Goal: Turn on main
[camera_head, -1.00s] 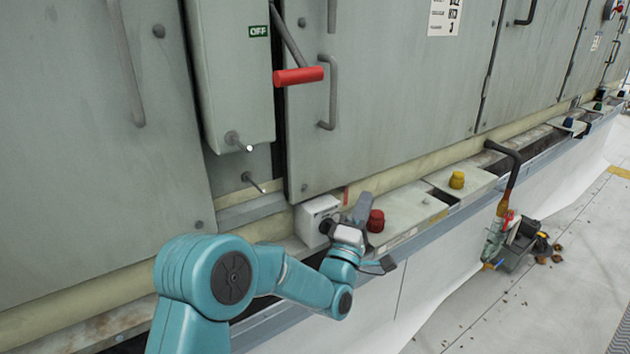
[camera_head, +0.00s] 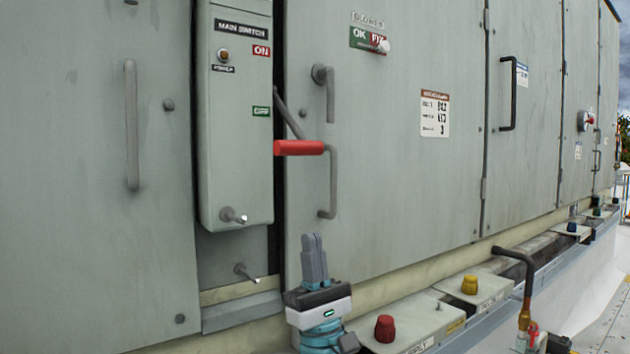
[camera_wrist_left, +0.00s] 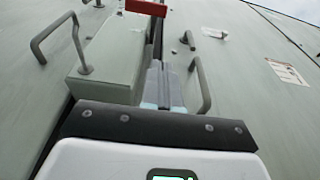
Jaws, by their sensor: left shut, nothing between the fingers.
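The main switch box (camera_head: 235,165) is a tall grey box labelled MAIN SWITCH, with a red ON label (camera_head: 261,50) above a green OFF label (camera_head: 261,111). Its lever has a red handle (camera_head: 299,147) on a grey rod, and the handle is level with a spot just below OFF. My left gripper (camera_head: 314,245) is shut and empty, pointing up, below the red handle and apart from it. In the left wrist view the gripper fingers (camera_wrist_left: 163,85) point up toward the red handle (camera_wrist_left: 146,7). My right gripper is not in view.
Grey door handles (camera_head: 331,180) and (camera_head: 131,125) stick out on either side of the box. Below right, a ledge carries a red knob (camera_head: 385,328) and a yellow knob (camera_head: 470,285).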

